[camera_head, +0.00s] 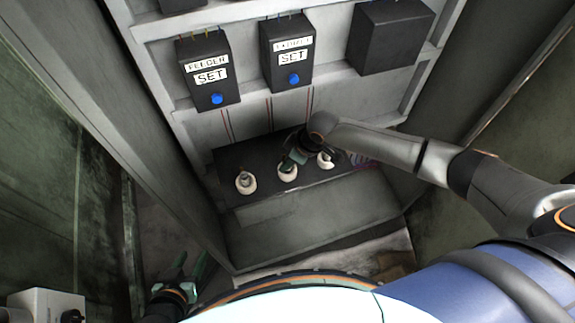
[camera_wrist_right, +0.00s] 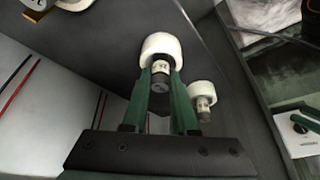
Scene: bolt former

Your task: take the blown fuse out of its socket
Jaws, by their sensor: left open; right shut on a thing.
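Three white round sockets stand in a row on a dark block (camera_head: 228,158): the left socket (camera_head: 246,187), the middle socket (camera_head: 288,176) and the right socket (camera_head: 326,160). My right gripper (camera_head: 289,163) reaches down to the middle socket. In the right wrist view my right gripper (camera_wrist_right: 160,84) is shut with green fingers on either side of a dark-ended fuse (camera_wrist_right: 159,68). The fuse's far end is inside a white socket (camera_wrist_right: 163,44). I cannot read its condition. My left gripper (camera_head: 187,268) is open and empty at the lower left.
A neighbouring socket (camera_wrist_right: 201,87) with a fuse (camera_wrist_right: 204,103) stands close beside my right fingers. Above the block hang dark boxes, one marked FEEDER SET (camera_head: 210,72) and another marked SET (camera_head: 289,55). Cabinet side walls close in left and right. A grey box (camera_head: 45,304) stands lower left.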

